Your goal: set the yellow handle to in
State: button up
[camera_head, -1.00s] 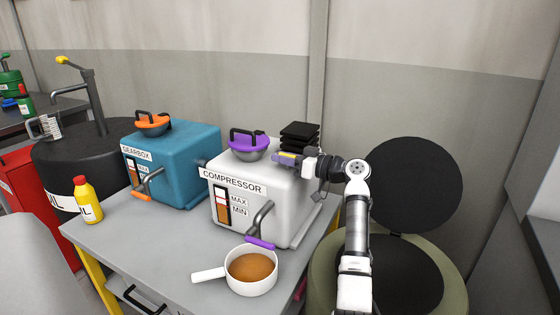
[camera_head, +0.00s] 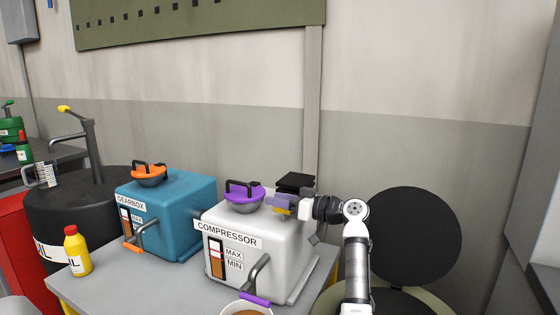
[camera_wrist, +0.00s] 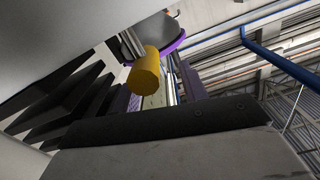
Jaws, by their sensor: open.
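A yellow cylindrical handle (camera_wrist: 146,72) shows close in the wrist view, in the space between my gripper's purple fingers. In the head view a small yellow patch (camera_head: 284,204) shows at my gripper, beside the compressor. My gripper (camera_head: 281,208) is open at the top right of the white compressor (camera_head: 225,260), in front of the black fins (camera_head: 295,181). Whether the fingers touch the handle cannot be told. The handle's base and its in marking are hidden in the head view.
A purple lid (camera_head: 243,203) lies just left of my gripper on the compressor. The blue gearbox (camera_head: 178,215) stands further left. A black drum (camera_head: 75,210) has a pump with a yellow tip. An open olive bin (camera_head: 400,302) stands to the right. A white pan (camera_head: 246,307) is in front.

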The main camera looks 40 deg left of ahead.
notch_tip(320, 180, up, 17)
jog(key=shift+f+b, duration=0.15)
jog(key=shift+b, duration=0.25)
